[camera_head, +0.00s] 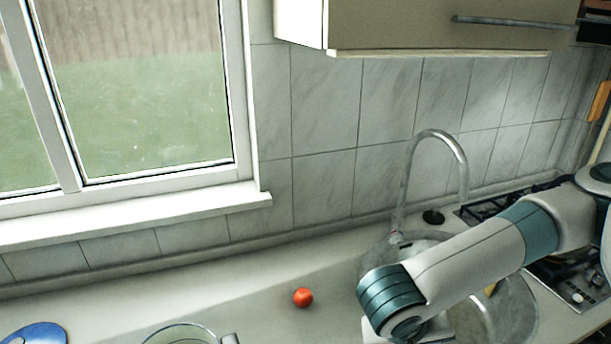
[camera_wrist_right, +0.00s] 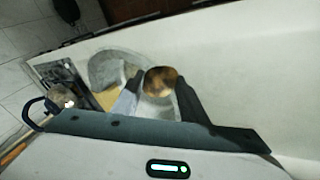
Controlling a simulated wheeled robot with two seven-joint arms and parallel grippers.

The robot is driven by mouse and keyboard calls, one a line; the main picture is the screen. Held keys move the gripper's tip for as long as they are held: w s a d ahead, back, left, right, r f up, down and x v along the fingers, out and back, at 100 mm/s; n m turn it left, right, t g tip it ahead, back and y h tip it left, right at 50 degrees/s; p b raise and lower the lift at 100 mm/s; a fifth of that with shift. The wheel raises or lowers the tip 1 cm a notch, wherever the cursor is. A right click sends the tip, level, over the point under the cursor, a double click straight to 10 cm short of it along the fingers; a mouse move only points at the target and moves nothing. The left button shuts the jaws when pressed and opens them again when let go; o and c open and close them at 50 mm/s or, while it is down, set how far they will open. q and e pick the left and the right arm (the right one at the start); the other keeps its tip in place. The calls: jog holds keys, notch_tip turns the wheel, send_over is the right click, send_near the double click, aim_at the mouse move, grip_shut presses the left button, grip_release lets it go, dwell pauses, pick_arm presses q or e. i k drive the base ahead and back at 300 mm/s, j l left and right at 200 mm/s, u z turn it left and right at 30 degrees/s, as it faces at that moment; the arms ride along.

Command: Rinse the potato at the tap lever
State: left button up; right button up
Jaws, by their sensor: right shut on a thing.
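A brown, rounded potato (camera_wrist_right: 162,82) shows in the right wrist view between the fingers of my right gripper (camera_wrist_right: 155,92), which is shut on it. In that view it appears in front of the grey sink basin (camera_wrist_right: 108,68); its exact height is unclear. In the head view my right arm reaches from the right across the sink (camera_head: 520,312), hiding the gripper and potato. The curved metal tap (camera_head: 462,165) stands behind the arm. Its lever seems to be at the tap's base (camera_head: 397,238), but is too small to make out clearly. My left gripper is not in view.
A red tomato (camera_head: 303,298) lies on the counter left of my right arm. A pot-like rim (camera_head: 180,330) and a blue round thing (camera_head: 38,334) are at the front left. A hob (camera_head: 575,285) is on the right. The back-left counter is clear.

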aim_at(397, 227)
jog(key=l+z, duration=0.5)
jog(key=l, duration=0.85)
